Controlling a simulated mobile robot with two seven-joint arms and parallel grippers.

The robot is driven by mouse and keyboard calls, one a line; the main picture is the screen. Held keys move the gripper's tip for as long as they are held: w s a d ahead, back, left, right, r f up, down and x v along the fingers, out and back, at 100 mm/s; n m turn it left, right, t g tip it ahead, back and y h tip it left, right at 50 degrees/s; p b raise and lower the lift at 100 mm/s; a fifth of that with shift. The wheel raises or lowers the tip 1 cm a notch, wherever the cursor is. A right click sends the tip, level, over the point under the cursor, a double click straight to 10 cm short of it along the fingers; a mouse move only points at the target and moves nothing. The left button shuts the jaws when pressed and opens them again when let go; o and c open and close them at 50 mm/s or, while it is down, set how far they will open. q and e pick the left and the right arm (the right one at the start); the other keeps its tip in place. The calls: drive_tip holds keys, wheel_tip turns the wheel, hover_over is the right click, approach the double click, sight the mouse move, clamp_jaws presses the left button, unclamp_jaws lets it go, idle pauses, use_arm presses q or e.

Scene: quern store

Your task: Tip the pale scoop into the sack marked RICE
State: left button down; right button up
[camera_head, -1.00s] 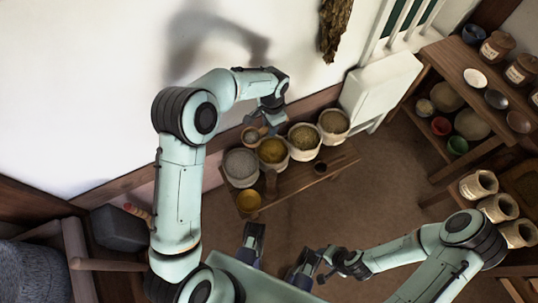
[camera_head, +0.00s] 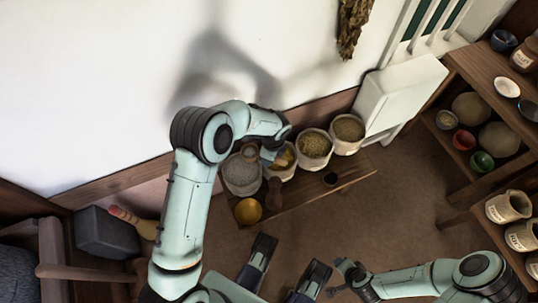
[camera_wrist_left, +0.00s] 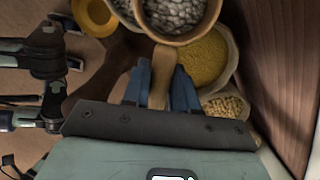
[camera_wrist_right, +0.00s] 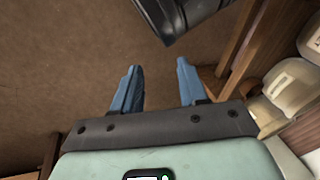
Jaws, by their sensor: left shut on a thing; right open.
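My left gripper (camera_wrist_left: 160,85) is shut on the pale wooden handle (camera_wrist_left: 161,70) of the scoop. Its round brown bowl (camera_head: 250,151) is over the grey-grain sack (camera_head: 242,178) in the head view. In the left wrist view grey grains show within the bowl's rim (camera_wrist_left: 176,39); I cannot tell whether they lie in the scoop or below it. A yellow-grain sack (camera_head: 285,160), a green-brown one (camera_head: 314,146) and a brown one (camera_head: 348,129) stand to the right. No sack marking is readable. My right gripper (camera_wrist_right: 156,85) is open and empty, low over the floor.
The sacks stand on a low wooden bench (camera_head: 298,194) along the wall. Shelves with bowls and jars (camera_head: 521,60) stand at right. The floor between is clear.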

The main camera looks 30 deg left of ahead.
use_arm(q)
drive_tip(key=shift+f, duration=0.45)
wheel_tip(320, 180, down, 4)
drive_tip(key=b, duration=0.3)
drive_tip(key=shift+r+t+h+p, duration=0.6)
drive_tip(key=shift+r+t+p, duration=0.15)
drive_tip(key=shift+t, duration=0.15)
use_arm(e)
drive_tip(key=shift+s+d+f, duration=0.15)
drive_tip(key=shift+d+f, duration=0.1)
drive_tip(key=shift+f, duration=0.4)
drive_tip(key=shift+s+d+f, duration=0.1)
drive_tip(key=shift+d+f, duration=0.15)
drive_tip(key=shift+f, duration=0.4)
